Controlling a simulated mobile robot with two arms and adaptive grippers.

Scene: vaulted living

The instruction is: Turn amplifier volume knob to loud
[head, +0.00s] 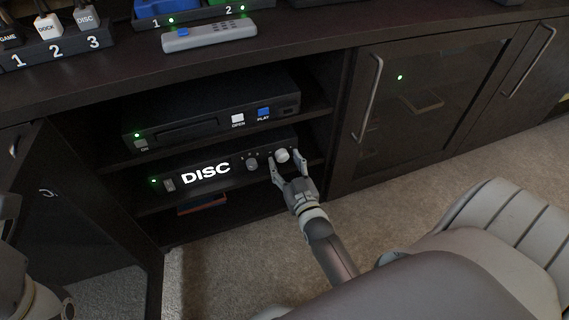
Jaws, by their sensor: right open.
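The amplifier (208,187) is the dark unit on the middle shelf, with a lit display reading "DISC" and a green light at its left. Two round knobs show on its right side: a darker grey knob (252,164) and a larger pale knob (282,155) at the far right. Neither knob's label can be read. My right gripper (286,164) is open, with its fingertips at the pale knob, one below left and one to the right. I cannot tell whether they touch it. My left arm shows at the lower left edge, but its fingers are not visible.
A disc player (190,128) with OPEN and PLAY buttons stands on the shelf above. A grey remote (210,36) and numbered switch blocks (60,42) sit on the cabinet top. An open cabinet door (90,215) is at left; a closed glass door (425,95) is at right.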

